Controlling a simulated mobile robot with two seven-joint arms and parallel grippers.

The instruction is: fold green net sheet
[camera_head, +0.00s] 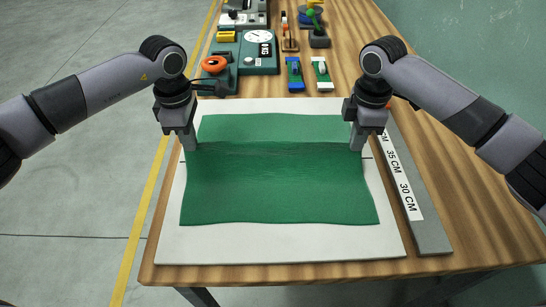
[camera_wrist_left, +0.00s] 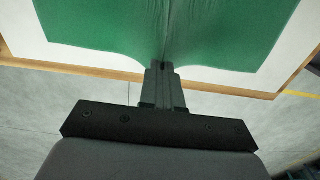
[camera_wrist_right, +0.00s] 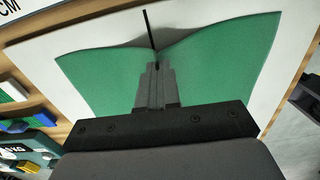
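The green net sheet (camera_head: 275,190) lies on a white board (camera_head: 280,243) on the table. Its far part is lighter green, and a crease line runs across it between my grippers. My left gripper (camera_head: 190,146) is shut on the sheet's left edge; the left wrist view shows its fingers (camera_wrist_left: 163,68) together with the cloth drawn up into them. My right gripper (camera_head: 357,146) is shut on the sheet's right edge; the right wrist view shows the cloth gathered at its closed fingers (camera_wrist_right: 156,67). The near part of the sheet lies spread out towards the board's front.
A grey ruler bar (camera_head: 415,200) with centimetre marks lies along the board's right side. A green scale (camera_head: 257,50), a device with an orange knob (camera_head: 214,64), and blue and green clips (camera_head: 295,75) stand behind the board. The board's front strip is bare.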

